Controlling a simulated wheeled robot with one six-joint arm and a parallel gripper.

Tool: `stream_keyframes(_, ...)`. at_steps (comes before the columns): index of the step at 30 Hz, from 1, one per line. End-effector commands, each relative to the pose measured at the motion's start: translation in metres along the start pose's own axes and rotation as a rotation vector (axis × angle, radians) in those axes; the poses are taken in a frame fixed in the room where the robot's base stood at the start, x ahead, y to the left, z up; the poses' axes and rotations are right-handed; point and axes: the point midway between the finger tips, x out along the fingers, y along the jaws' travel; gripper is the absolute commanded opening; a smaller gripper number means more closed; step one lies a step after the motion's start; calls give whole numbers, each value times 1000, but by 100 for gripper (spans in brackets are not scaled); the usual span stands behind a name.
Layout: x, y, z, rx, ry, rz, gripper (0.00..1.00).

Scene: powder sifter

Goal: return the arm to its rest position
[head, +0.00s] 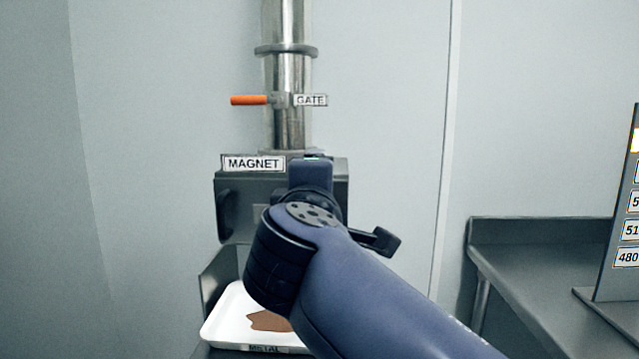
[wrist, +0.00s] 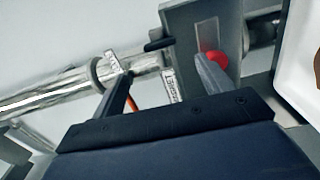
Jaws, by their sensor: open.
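My gripper (wrist: 164,67) shows in the wrist view with its two dark fingers spread apart and nothing seen between them. The grey magnet housing (wrist: 183,22) is beyond the fingers, with a red round part (wrist: 217,59) beside the right finger. In the head view my arm reaches up from the lower right and covers part of the magnet housing (head: 233,190). My gripper is mostly hidden there behind the arm. I cannot tell whether the fingers touch the housing.
A steel pipe (head: 289,75) with an orange gate lever (head: 248,100) rises above the housing. A white tray (head: 222,326) labelled METAL holds a brown patch (head: 268,321) below. A steel table (head: 540,262) with a dark number board (head: 618,270) stands right.

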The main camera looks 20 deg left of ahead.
Motion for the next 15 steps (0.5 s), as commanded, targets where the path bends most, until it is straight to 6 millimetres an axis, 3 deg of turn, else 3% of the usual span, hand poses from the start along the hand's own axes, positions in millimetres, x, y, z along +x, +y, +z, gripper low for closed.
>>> stream_keyframes(15, 1, 0, 0, -1, -2, 0, 75)
